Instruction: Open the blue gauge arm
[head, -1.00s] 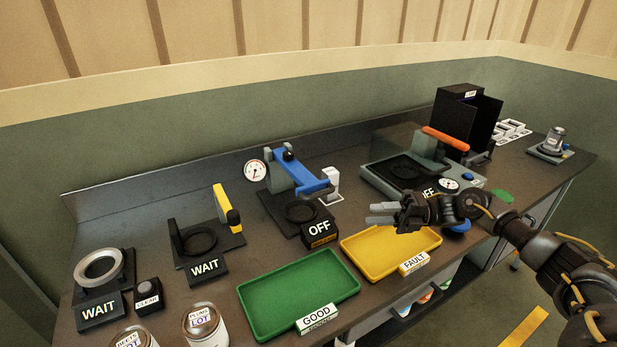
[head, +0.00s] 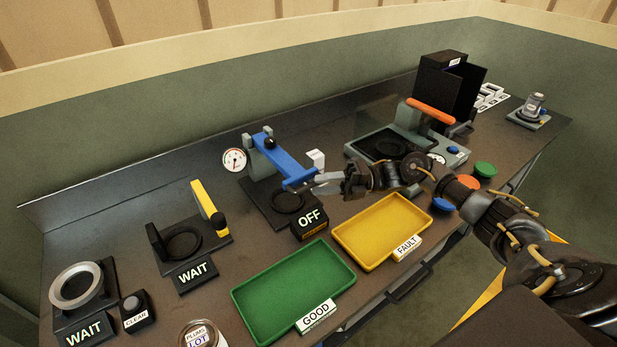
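The blue gauge arm (head: 285,164) lies lowered over its dark base (head: 262,203), hinged at a grey block at the back. A round white dial (head: 234,160) stands at its left. A round dark seat (head: 288,201) shows under its front end. My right gripper (head: 318,184) comes in from the right, with its fingertips at the front end of the blue arm. I cannot tell whether they touch it. The fingers are seen edge-on and their gap is not clear. My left gripper is not in view.
An OFF display box (head: 309,223) stands just below the gripper. A yellow FAULT tray (head: 381,232) and a green GOOD tray (head: 293,291) lie in front. A grey machine with an orange handle (head: 431,111) stands to the right, and a WAIT station with a yellow arm (head: 203,201) to the left.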

